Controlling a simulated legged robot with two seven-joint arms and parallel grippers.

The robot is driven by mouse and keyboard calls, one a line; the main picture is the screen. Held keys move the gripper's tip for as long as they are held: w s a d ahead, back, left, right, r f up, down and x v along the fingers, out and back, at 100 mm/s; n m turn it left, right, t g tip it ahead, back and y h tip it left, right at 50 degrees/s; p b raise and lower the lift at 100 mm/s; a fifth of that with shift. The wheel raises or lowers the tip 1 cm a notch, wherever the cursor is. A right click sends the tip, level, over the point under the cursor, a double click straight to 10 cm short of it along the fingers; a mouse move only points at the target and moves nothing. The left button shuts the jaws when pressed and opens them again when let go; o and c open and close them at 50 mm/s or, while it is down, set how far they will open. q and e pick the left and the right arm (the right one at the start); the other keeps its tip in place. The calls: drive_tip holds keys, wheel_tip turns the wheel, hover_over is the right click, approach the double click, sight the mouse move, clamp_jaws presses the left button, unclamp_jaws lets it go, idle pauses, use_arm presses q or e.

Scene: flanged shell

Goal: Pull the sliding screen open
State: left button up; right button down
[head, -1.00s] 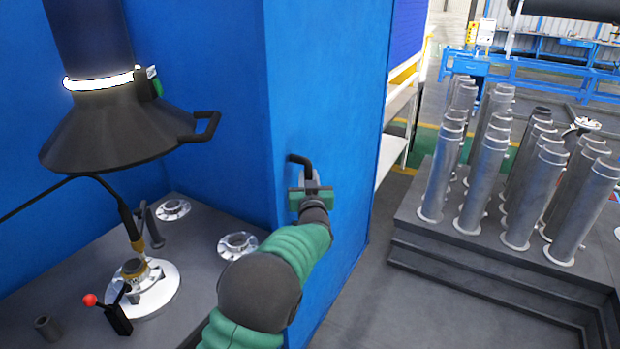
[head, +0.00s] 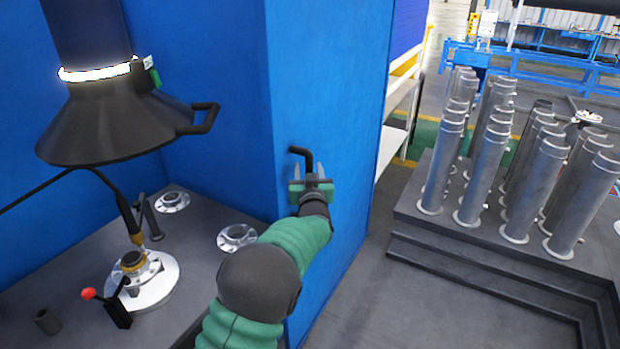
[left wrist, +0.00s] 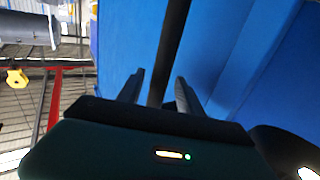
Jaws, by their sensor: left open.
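The sliding screen (head: 335,90) is a tall blue panel in the middle of the head view, and its blue face fills much of the left wrist view (left wrist: 225,45). A black handle (head: 302,153) stands out from it. My left gripper (head: 310,172) is at the handle, its fingers open and pointing at the panel. In the left wrist view the black handle bar (left wrist: 168,60) runs between the two spread fingers (left wrist: 160,88), with gaps at the sides. I cannot tell whether a finger touches it. My right gripper is not in view.
Left of the screen, a grey bench (head: 70,250) carries flanges, a round fixture (head: 150,283) and a red-knobbed lever (head: 88,294). A black extraction hood (head: 115,125) hangs above. On the right, several flanged metal tubes (head: 487,165) stand on a stepped platform (head: 480,265). Grey floor between is clear.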

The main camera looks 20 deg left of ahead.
use_arm(q)
drive_tip(key=b+v, duration=0.2)
drive_tip(key=v, duration=1.4)
drive_tip(key=shift+d, duration=0.2)
drive_tip(key=shift+s+f, duration=0.1)
drive_tip(key=shift+f, duration=0.05)
drive_tip(key=s+d+f+m+g+h, duration=0.2)
drive_tip(key=s+d+f+h, duration=0.15)
drive_tip(key=f, duration=0.25)
drive_tip(key=s+d+f+m+g+h, duration=0.2)
drive_tip(key=d+f+h, duration=0.15)
drive_tip(key=f, duration=0.25)
drive_tip(key=s+f+m+g+h, duration=0.1)
drive_tip(key=s+f+g, duration=0.3)
drive_tip(key=s, duration=0.6)
drive_tip(key=s+f+g, duration=0.5)
drive_tip(key=s+f, duration=0.2)
drive_tip(key=s, duration=0.4)
drive_tip(key=shift+f+m+h, duration=0.3)
drive_tip(key=shift+m+h, duration=0.1)
